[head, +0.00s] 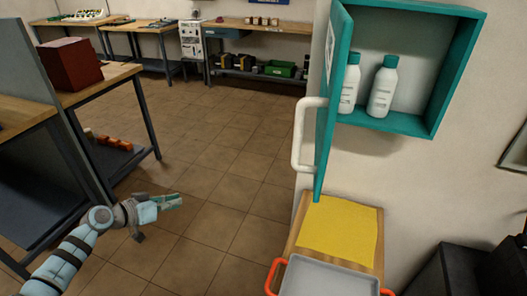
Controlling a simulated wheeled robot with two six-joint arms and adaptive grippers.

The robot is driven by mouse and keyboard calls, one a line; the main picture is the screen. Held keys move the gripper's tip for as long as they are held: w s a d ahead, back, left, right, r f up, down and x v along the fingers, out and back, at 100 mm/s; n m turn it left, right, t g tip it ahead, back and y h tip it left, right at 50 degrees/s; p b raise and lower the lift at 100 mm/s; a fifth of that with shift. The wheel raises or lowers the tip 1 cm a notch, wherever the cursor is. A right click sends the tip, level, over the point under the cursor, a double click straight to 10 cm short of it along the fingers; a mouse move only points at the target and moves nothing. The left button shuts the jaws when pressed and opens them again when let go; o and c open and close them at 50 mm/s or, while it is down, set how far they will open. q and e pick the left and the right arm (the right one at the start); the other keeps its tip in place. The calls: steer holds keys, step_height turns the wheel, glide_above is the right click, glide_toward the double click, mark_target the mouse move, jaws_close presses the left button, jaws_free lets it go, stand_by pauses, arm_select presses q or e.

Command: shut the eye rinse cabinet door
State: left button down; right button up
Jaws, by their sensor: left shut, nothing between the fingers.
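The eye rinse cabinet (458,75) is a teal box on the wall at the upper right. Its teal door (333,75) stands wide open, swung out from the left side and seen nearly edge-on. A white handle (298,135) is on the door's left face. Two white bottles with teal caps, one bottle (382,90) and another bottle (348,88) partly behind the door, stand inside. My left gripper (180,201) is shut and empty, low at the left, well apart from the door and handle. My right gripper is not in view.
Below the cabinet, a wooden surface (297,225) holds a yellow cloth (340,230) and a grey tray (325,280) with orange handles. A workbench (112,75) with a dark red box (70,64) is at left. Benches line the back. The tiled floor between is clear.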

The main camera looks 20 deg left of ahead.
arm_select(q)
steer(key=s+d+r+m+h+b, duration=0.1)
steer(key=d+r+m+h, duration=0.35)
steer(key=r, duration=0.75)
steer(key=s+d+r+m+h+b, duration=0.1)
steer(key=d+r+m+h, duration=0.4)
steer(key=r, duration=0.8)
steer(key=m+g+h+p, duration=0.4)
steer(key=m+g+p, duration=0.1)
steer(key=g+p, duration=0.1)
glide_toward(295, 137)
steer(key=p+x, duration=0.1)
steer(key=x, duration=0.2)
steer(key=p+x, duration=0.1)
steer(key=x, duration=0.2)
steer(key=shift+w+a+p, duration=0.1)
steer(key=shift+w+p, duration=0.3)
steer(key=shift+w, duration=0.05)
steer(key=shift+w+d+f+y, duration=0.15)
steer(key=shift+d+y, duration=0.2)
steer(key=shift+d, duration=0.05)
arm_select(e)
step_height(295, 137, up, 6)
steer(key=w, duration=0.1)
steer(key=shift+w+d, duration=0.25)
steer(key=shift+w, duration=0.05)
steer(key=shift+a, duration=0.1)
